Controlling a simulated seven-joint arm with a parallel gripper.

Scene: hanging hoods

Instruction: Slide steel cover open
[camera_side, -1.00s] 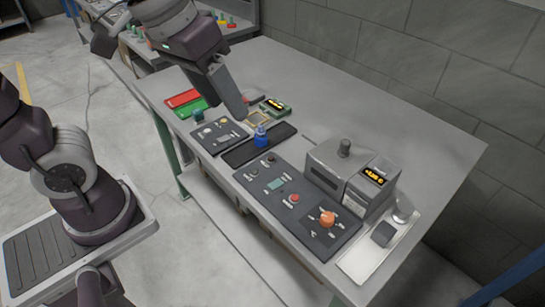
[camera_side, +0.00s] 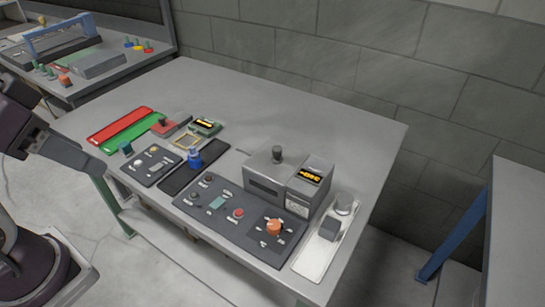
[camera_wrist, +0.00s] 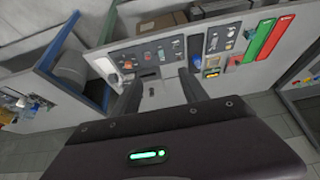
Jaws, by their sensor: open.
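The steel cover (camera_side: 272,172) is a grey metal box-shaped hood with a dark knob (camera_side: 277,153) on top. It stands on the bench behind the control panel with the orange knob, against a grey unit with a lit amber display (camera_side: 311,175). What lies under the cover is hidden. My gripper shows at the left edge in the side view (camera_side: 95,168), beyond the bench's left end and well away from the cover. In the wrist view my gripper (camera_wrist: 160,88) has its two fingers spread apart with nothing between them.
A control panel (camera_side: 205,210) with buttons and an orange knob (camera_side: 273,227) lies before the cover. A white tray (camera_side: 313,260) is at its right. A blue-knobbed piece (camera_side: 194,157), red strip (camera_side: 118,122) and green strip (camera_side: 135,132) lie left. The bench's back is clear.

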